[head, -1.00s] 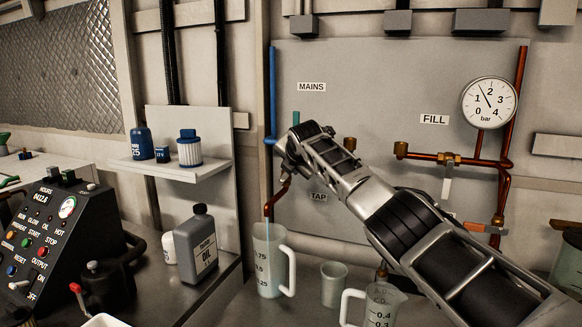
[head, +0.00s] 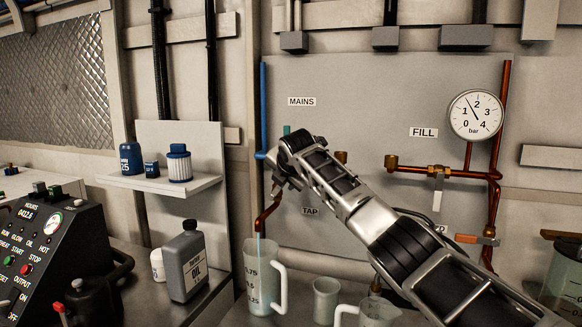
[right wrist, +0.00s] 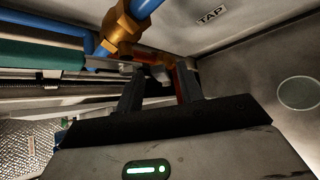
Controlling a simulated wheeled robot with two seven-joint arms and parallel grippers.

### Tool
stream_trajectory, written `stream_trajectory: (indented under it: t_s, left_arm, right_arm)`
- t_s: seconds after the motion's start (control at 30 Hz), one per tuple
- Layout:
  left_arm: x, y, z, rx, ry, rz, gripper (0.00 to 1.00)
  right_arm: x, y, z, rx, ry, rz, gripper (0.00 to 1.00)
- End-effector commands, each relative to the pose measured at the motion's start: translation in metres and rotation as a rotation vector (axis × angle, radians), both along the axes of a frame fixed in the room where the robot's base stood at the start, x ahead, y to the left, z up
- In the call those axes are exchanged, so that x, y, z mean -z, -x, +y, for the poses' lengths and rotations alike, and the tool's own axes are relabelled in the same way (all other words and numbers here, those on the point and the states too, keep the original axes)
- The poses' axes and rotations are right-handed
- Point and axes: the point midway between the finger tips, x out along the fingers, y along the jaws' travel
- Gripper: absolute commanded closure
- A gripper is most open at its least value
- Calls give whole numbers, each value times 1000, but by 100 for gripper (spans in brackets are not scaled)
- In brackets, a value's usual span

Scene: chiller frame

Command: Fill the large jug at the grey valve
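The large jug (head: 262,283), clear with a handle and graduations, stands upright under the copper spout (head: 266,215) by the TAP label. A thin bluish stream runs from the spout into it; the level is hard to read. My right gripper (head: 279,180) is at the tap pipework, partly hiding it. In the right wrist view its fingers (right wrist: 160,90) are apart, with brass and copper fittings (right wrist: 122,30) just beyond. A teal handle (head: 286,130) shows above the gripper and in the right wrist view (right wrist: 55,53). A light-grey lever (head: 437,194) hangs below the FILL label. My left gripper is out of view.
A small cup (head: 326,300) and a smaller jug (head: 376,312) stand right of the large jug. A grey oil bottle (head: 186,262) is to its left, with a control panel (head: 40,250) beyond. An orange lever (head: 477,239) and gauge (head: 476,115) are at right.

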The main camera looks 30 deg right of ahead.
Motion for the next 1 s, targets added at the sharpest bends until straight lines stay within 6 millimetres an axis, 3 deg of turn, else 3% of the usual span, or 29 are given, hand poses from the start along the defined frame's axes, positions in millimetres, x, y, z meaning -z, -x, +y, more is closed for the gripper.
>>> stream_trajectory:
  t_s: [0.6, 1.0]
  left_arm:
    - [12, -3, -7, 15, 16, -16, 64]
    - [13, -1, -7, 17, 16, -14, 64]
  right_arm:
    - [-66, 93, 31, -2, 2, -2, 63]
    - [-78, 108, 36, -1, 0, 3, 63]
